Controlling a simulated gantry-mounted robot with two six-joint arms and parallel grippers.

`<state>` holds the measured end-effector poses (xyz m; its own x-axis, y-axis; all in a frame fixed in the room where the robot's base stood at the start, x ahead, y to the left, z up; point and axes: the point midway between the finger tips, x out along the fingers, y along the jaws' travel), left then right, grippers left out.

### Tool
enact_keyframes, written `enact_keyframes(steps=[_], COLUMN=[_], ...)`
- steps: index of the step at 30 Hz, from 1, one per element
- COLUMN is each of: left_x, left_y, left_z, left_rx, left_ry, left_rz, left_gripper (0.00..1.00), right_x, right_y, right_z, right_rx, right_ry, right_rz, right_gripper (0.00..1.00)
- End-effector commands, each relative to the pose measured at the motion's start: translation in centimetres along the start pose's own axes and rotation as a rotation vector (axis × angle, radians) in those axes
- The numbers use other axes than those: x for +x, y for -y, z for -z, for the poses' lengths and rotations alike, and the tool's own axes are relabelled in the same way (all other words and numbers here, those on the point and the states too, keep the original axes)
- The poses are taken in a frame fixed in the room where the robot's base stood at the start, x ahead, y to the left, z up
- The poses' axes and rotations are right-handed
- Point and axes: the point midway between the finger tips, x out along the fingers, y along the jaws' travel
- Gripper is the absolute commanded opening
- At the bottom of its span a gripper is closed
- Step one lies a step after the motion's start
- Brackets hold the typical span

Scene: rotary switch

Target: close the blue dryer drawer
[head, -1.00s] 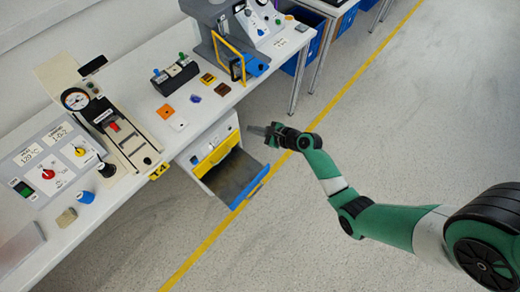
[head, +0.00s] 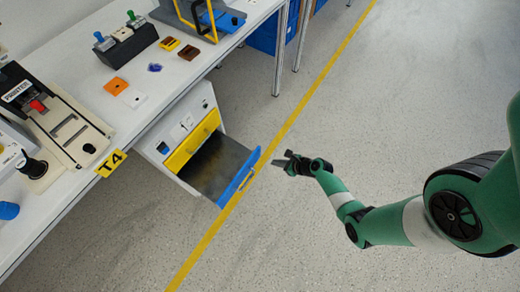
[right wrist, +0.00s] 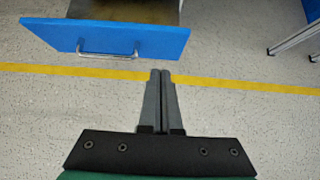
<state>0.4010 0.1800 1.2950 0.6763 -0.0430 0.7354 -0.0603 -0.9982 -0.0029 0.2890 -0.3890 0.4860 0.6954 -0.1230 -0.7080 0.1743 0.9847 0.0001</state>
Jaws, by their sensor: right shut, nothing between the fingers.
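The blue drawer (head: 238,178) stands pulled out of the white cabinet (head: 203,104) under the table, with its dark inside showing. A handle is on its blue front, which also shows in the right wrist view (right wrist: 108,40) at the upper left. My right gripper (head: 276,161) is shut and empty, just to the right of the drawer front in the head view. In the right wrist view its fingertips (right wrist: 161,73) are together, below and to the right of the handle (right wrist: 107,54), apart from it. My left gripper is not in view.
A yellow drawer front (head: 191,143) sits above the blue drawer, on the cabinet. The white table (head: 150,85) carries a printer device (head: 50,115), small coloured plates and a switch box (head: 126,42). The floor to the right is open.

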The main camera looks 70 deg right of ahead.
Motion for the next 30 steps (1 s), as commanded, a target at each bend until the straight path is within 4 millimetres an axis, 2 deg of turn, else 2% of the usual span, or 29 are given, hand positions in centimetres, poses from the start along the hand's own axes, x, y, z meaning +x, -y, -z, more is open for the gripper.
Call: enact_keyframes(steps=[1, 8, 9, 12, 17, 30], left_x=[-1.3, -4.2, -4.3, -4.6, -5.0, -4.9], left_y=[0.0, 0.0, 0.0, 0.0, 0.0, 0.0], left_z=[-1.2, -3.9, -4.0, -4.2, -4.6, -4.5], left_rx=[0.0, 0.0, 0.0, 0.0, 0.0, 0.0], left_ry=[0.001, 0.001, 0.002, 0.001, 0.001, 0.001], left_rz=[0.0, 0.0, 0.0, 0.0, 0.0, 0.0], left_gripper=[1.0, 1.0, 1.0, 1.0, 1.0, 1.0], right_x=[1.9, 6.9, 7.4, 8.2, 9.1, 9.1], right_y=[-0.1, -0.1, 0.0, -0.1, 0.0, 0.0], right_z=[0.6, 0.6, 0.0, -1.5, -2.6, -2.8], right_rx=[-0.005, -0.004, -0.005, -0.004, -0.002, 0.0], right_ry=[0.002, 0.002, 0.003, 0.004, 0.002, 0.001], right_rz=[-0.003, -0.002, -0.002, -0.002, -0.001, -0.001], right_gripper=[0.0, 0.0, 0.0, 0.0, 0.0, 0.0])
